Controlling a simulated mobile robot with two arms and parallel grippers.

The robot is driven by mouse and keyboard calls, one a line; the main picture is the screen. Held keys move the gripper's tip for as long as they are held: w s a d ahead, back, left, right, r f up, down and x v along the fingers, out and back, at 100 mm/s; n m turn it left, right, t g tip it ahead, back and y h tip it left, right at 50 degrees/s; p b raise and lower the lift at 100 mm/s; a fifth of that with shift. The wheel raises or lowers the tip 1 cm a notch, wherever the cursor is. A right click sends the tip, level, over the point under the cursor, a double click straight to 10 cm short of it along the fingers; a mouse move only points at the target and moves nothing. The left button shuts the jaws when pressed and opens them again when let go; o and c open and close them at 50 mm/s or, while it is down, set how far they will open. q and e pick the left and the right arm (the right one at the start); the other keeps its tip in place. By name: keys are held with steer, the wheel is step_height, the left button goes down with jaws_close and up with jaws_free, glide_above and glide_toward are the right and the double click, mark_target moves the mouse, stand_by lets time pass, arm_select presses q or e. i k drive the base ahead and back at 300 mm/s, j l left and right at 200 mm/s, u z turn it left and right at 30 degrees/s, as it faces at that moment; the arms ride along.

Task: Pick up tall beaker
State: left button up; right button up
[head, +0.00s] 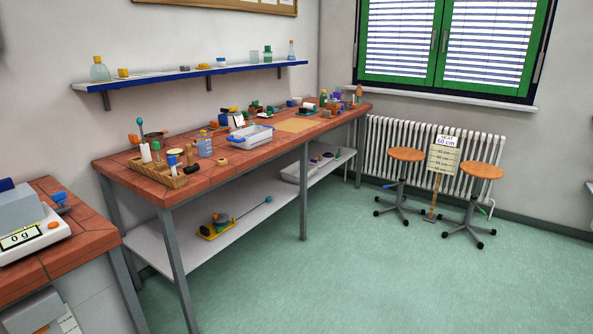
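I cannot tell for sure which vessel is the tall beaker. A clear, straight-sided glass vessel (254,56) stands upright near the right end of the blue-edged wall shelf (200,74). A narrower greenish vessel (267,53) stands just right of it. Another clear glass vessel (205,147) stands on the tiled bench (235,159), beside a wooden rack. Neither of my grippers is in view.
The bench holds a wooden rack (172,181), a white tray (251,138) and many small items. A scale (28,238) sits on the near-left bench. Two stools (407,154) (482,170) stand by the radiator (440,135). The green floor (310,275) in front is clear.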

mark_target(204, 140)
steer(key=i+l+u, duration=0.15)
steer(key=i+u, duration=0.35)
steer(key=i+l+u, duration=0.5)
steer(key=i, duration=0.15)
steer(key=i+l+u, duration=0.45)
steer(key=i+l, duration=0.05)
